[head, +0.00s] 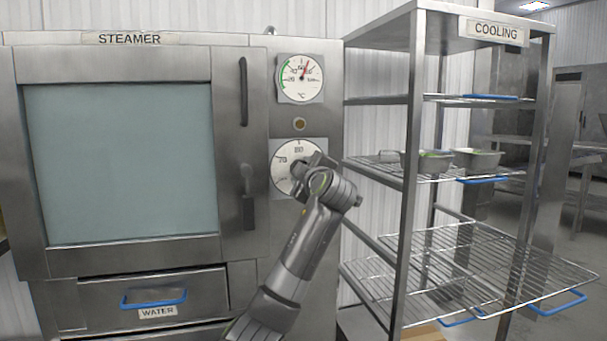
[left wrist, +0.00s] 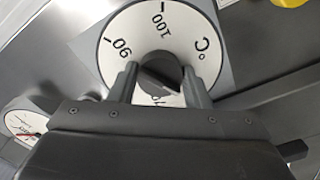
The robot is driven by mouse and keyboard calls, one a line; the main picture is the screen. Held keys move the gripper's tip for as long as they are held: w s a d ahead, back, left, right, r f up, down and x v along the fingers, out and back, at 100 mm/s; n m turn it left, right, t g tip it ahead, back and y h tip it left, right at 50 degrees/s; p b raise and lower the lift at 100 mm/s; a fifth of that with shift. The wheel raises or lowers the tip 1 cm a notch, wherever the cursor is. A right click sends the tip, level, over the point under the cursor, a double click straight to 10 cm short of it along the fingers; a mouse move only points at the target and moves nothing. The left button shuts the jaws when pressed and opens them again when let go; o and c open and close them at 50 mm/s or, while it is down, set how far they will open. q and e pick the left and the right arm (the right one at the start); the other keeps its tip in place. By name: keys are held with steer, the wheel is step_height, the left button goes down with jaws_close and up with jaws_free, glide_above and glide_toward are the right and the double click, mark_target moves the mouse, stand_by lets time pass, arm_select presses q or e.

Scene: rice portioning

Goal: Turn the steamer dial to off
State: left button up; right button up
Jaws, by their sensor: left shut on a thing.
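The steamer dial (head: 284,180) is a white round plate with numbers on the steamer front, below the thermometer gauge. It shows large in the left wrist view (left wrist: 112,65), with 90, 100 and °C readable. My left gripper (head: 304,174) is at the dial, covering its right and lower part in the head view. In the left wrist view its two fingers (left wrist: 160,82) are shut on the dark dial knob (left wrist: 160,72), one finger on each side. The knob's pointer setting and any off mark cannot be made out. My right gripper is in neither view.
The steamer door (head: 130,165) is closed, with its handle (head: 248,195) left of the dial. A round gauge (head: 300,78) with a red needle sits above. The cooling rack (head: 412,150), holding metal pans (head: 477,160), stands close on the right. A water drawer (head: 100,300) is below.

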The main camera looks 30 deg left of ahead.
arm_select(q)
steer(key=shift+f, duration=0.1)
steer(key=o, duration=1)
steer(key=v, duration=1.7)
steer(key=shift+s+d, duration=0.15)
steer(key=shift+s, duration=0.05)
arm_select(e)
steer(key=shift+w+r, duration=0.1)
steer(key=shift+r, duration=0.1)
